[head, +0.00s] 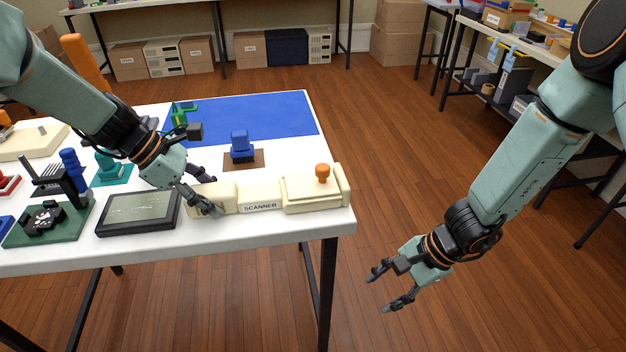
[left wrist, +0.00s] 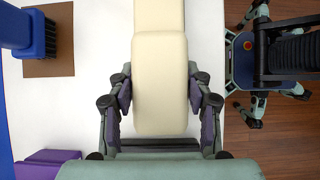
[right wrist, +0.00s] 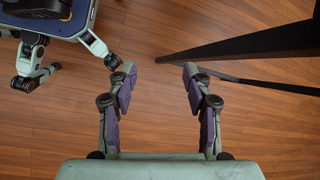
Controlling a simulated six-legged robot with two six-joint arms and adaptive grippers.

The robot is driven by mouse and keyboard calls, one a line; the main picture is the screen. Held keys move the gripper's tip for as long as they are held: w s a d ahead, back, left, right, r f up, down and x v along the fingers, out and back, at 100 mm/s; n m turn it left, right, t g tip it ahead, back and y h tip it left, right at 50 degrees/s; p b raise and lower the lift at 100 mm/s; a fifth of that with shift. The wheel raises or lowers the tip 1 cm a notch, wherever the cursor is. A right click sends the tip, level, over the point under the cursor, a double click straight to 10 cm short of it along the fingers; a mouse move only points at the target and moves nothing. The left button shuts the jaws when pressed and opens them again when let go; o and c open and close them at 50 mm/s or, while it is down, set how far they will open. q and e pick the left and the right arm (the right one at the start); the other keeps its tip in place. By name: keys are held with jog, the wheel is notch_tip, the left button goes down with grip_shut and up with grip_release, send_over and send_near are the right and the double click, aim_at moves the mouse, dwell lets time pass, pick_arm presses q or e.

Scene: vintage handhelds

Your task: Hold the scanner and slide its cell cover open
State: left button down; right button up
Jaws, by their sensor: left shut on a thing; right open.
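The cream scanner (head: 260,197) lies on the white table near its front right corner, with a "SCANNER" label on its side. Its right part carries a cream cover (head: 303,188) with an orange knob (head: 322,172) on top; the cover looks in place. My left gripper (head: 209,194) is shut on the scanner's left end. In the left wrist view the fingers press both sides of the cream body (left wrist: 160,85). My right gripper (head: 391,286) is open and empty, off the table's right edge above the floor; the right wrist view (right wrist: 159,75) shows only floor between its fingers.
A dark-screened tablet (head: 138,213) lies left of the scanner. A blue mat (head: 260,115) covers the table's back. A black table leg (head: 327,290) stands below the right corner.

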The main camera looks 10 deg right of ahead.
jog(key=w+d+r+m+t+y, duration=0.25)
jog(key=w+r+t, duration=0.25)
jog(key=w+r, duration=0.35)
jog(key=w+d+r+m+t+y, duration=0.1)
jog(key=w+d+r+m+t, duration=0.2)
jog(key=w+r, duration=0.6)
jog(key=m+t, duration=0.6)
jog(key=m, duration=0.3)
send_near(328, 172)
jog(key=shift+x, duration=5.65)
grip_shut()
